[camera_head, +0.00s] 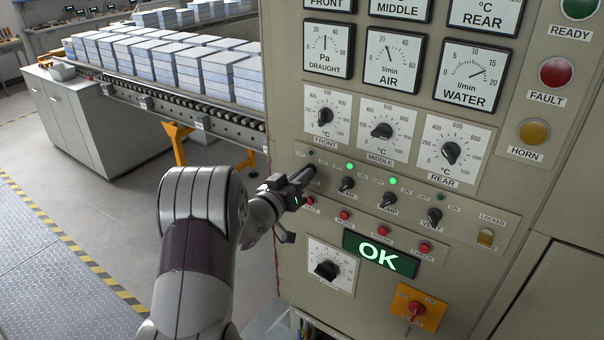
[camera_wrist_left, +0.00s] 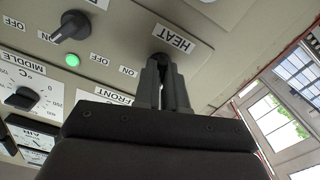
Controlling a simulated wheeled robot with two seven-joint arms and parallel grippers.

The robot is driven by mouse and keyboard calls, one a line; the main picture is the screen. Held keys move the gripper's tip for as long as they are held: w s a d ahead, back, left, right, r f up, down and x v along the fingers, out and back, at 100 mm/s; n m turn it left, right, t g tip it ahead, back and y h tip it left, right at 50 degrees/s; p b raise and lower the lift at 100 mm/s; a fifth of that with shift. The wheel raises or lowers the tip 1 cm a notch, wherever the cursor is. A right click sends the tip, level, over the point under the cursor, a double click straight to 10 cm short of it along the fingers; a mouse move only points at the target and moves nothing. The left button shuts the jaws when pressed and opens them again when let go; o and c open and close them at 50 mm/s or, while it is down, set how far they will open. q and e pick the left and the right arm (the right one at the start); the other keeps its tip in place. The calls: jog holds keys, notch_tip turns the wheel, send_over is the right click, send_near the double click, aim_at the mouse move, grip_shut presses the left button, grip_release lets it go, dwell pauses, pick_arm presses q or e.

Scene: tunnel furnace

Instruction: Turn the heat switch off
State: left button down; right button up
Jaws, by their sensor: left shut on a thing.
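The heat switch (camera_head: 309,171) is the leftmost black knob in the row of rotary switches on the beige panel. My left gripper (camera_head: 301,178) reaches it from the left and is shut on it. In the left wrist view the fingers (camera_wrist_left: 170,85) close around the heat switch knob (camera_wrist_left: 161,59), right beside the HEAT label (camera_wrist_left: 174,39). The fingers hide most of the knob, so I cannot tell its exact angle. The small lamp (camera_head: 311,153) above the heat switch looks dark. My right gripper is not in view.
Neighbouring switches include the fan knob (camera_head: 347,184) and the pump knob (camera_head: 389,199), with lit green lamps above. A green OK display (camera_head: 380,254) and an orange-plated red switch (camera_head: 416,311) sit lower. A conveyor (camera_head: 190,118) with stacked blocks stands behind left.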

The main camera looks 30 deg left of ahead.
pick_arm(q)
jog(key=shift+n+p, duration=0.55)
jog(key=shift+n, duration=1.35)
jog(key=c, duration=1.2)
grip_release()
jog(key=shift+s, duration=0.1)
jog(key=s+a+b, duration=0.1)
jog(key=s+b, duration=0.2)
jog(key=s, duration=0.9)
jog(key=shift+s+b, duration=0.3)
jog(key=shift+s, duration=0.05)
